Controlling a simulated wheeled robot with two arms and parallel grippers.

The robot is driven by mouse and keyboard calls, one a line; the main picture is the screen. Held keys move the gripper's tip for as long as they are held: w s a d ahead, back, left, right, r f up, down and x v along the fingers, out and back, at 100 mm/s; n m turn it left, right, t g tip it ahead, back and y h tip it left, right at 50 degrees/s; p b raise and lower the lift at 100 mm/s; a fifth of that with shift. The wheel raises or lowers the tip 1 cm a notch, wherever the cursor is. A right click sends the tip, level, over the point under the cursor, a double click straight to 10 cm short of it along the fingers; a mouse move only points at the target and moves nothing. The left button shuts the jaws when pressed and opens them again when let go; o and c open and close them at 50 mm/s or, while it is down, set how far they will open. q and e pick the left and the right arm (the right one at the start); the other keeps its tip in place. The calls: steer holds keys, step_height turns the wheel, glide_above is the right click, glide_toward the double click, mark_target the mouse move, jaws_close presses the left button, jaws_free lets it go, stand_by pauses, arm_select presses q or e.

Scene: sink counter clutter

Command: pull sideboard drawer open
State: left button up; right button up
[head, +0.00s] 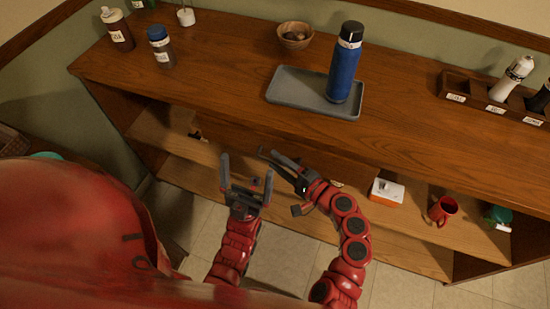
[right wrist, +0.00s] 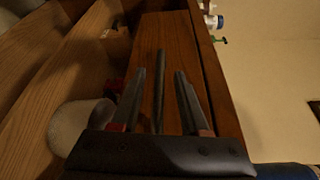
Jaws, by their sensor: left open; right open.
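The wooden sideboard (head: 215,85) fills the head view, with a long top and open shelves below. In the right wrist view a plain wooden drawer front (right wrist: 178,45) carries a dark bar handle (right wrist: 159,75). My right gripper (right wrist: 160,82) is open, its two fingers on either side of the handle with visible gaps. In the head view my right gripper (head: 268,155) is at the sideboard's front, below the top edge; the handle is hard to make out there. My left gripper (head: 246,178) is open and empty, just left of the right one, fingers toward the sideboard.
On top stand a blue bottle (head: 344,70) on a grey tray (head: 290,92), a wooden bowl (head: 295,38), several bottles at left and a bottle rack (head: 470,92) at right. A white box (head: 386,191) and red mug (head: 443,209) sit on the shelf. Tiled floor lies in front.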

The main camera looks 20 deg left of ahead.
steer(key=shift+w+a+f, duration=0.1)
steer(key=shift+w+a, duration=0.1)
steer(key=shift+a, duration=0.4)
jaws_close()
stand_by(1.1)
